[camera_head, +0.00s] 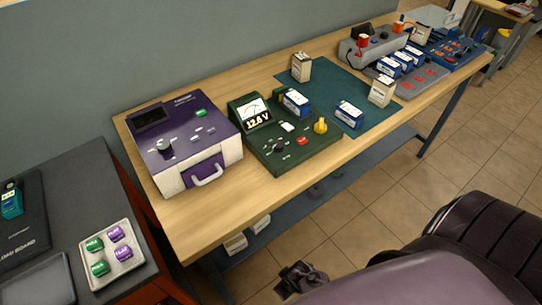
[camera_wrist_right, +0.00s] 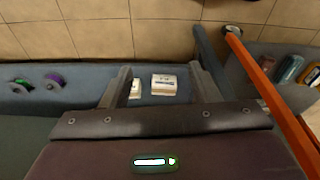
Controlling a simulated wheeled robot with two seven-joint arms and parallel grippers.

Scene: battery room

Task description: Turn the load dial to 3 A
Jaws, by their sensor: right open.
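A green tester (camera_head: 295,155) stands near the front edge of the wooden bench in the head view. It has a lit 12.8 V readout (camera_head: 258,120), a black dial (camera_head: 278,146), a red button (camera_head: 302,141) and a yellow knob (camera_head: 320,126). A purple and white case (camera_head: 190,150) to its left also carries a dark round knob (camera_head: 165,149). The dial labels are too small to read, so I cannot tell which is the load dial or its setting. My right gripper (camera_head: 300,280) is below and in front of the bench, apart from both. Its fingers are spread and empty in the right wrist view (camera_wrist_right: 160,72).
A blue-green mat (camera_head: 335,85) with batteries lies right of the tester. Chargers (camera_head: 380,45) stand farther right. A dark side table (camera_head: 75,200) with a tray of green and purple blocks (camera_head: 112,252) is at left. An orange bar (camera_wrist_right: 265,90) crosses the right wrist view.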

